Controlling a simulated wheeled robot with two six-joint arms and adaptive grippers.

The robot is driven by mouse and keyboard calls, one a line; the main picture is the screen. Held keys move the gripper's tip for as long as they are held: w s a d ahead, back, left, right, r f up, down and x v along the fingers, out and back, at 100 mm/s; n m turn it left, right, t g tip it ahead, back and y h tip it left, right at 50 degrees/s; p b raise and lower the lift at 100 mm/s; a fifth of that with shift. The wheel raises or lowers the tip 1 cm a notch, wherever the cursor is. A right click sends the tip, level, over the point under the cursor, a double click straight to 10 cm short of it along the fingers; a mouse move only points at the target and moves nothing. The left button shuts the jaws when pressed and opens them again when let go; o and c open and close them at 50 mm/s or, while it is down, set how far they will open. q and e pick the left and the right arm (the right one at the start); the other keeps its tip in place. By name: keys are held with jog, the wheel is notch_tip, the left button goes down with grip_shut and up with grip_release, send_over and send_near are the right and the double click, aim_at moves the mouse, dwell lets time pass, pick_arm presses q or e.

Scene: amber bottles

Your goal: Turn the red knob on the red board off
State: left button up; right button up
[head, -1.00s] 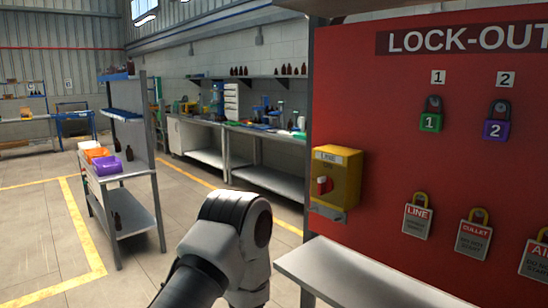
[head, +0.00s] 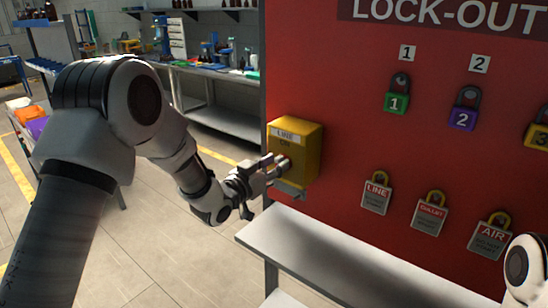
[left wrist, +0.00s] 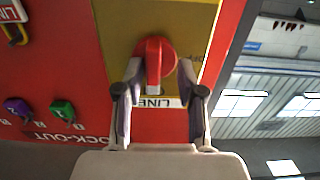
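The red knob (left wrist: 155,60) sits on the yellow LINE switch box (head: 303,155), which is mounted at the left side of the red board (head: 345,85). In the head view the knob is hidden by my left gripper (head: 278,167), which is at the box's front. In the left wrist view my left gripper (left wrist: 160,72) has its fingers apart, one on each side of the knob's handle. The fingertips are very close to the knob; I cannot tell whether they touch it. My right gripper is out of view.
A grey shelf (head: 310,250) juts out below the box. Padlocks, including a green one (head: 396,98) and a purple one (head: 463,114), hang on the board with several tags, such as the LINE tag (head: 376,195). A workbench (head: 220,120) stands behind.

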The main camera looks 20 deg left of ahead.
pick_arm(q)
jog(key=shift+s+d+r, duration=0.35)
jog(key=shift+s+r, duration=0.05)
jog(key=shift+s, duration=0.1)
jog(key=shift+c, duration=0.7)
jog(key=c, duration=0.5)
jog(key=shift+w+a+f, duration=0.15)
jog(key=shift+w, duration=0.1)
grip_shut()
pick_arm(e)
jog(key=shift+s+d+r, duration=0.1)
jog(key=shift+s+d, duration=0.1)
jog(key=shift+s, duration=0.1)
